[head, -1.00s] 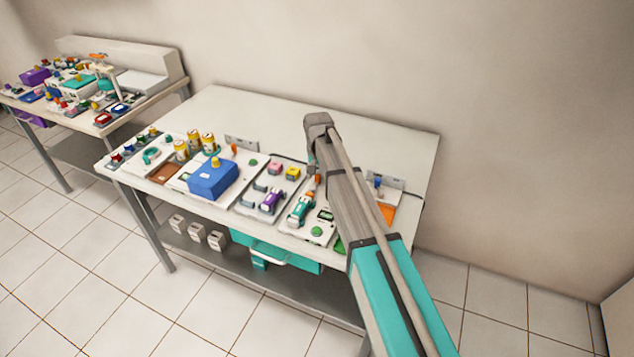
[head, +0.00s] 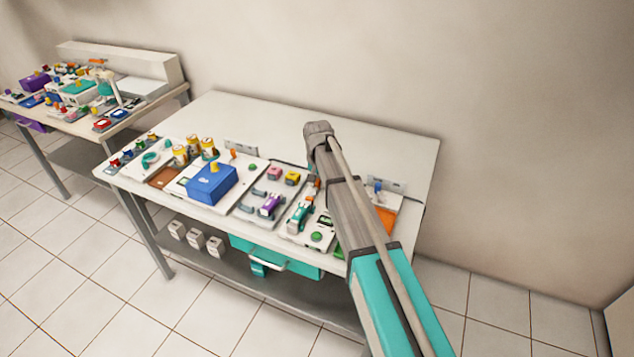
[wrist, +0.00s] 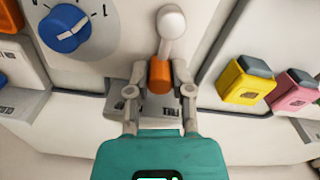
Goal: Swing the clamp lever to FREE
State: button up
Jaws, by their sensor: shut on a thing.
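The clamp lever, with an orange grip (wrist: 160,76) and a white rod ending in a round white part, shows at the top middle of the wrist view. My gripper (wrist: 159,92) has its two grey fingers closed on either side of the orange grip. A grey plate with dark lettering (wrist: 168,113) lies below the grip, partly hidden by the fingers; I cannot read it. In the head view my arm covers most of this spot, and the gripper is hardly visible.
A blue dial knob (wrist: 65,28) is left of the lever in the wrist view. A yellow block (wrist: 245,82) and a pink block (wrist: 294,92) are at right. In the head view, a blue box (head: 212,183) stands further left; the table's back (head: 260,115) is clear.

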jog(key=shift+a, duration=0.1)
grip_shut()
jog(key=shift+n, duration=0.3)
jog(key=n, duration=0.1)
jog(key=a+n, duration=0.1)
jog(key=n, duration=0.1)
jog(key=shift+w, duration=0.1)
jog(key=shift+a+n, duration=0.35)
jog(key=shift+n, duration=0.6)
jog(key=shift+a+n, duration=0.3)
jog(key=shift+n, duration=0.65)
jog(key=o, duration=0.9)
grip_release()
jog(key=shift+c, duration=0.2)
jog(key=shift+r, duration=0.1)
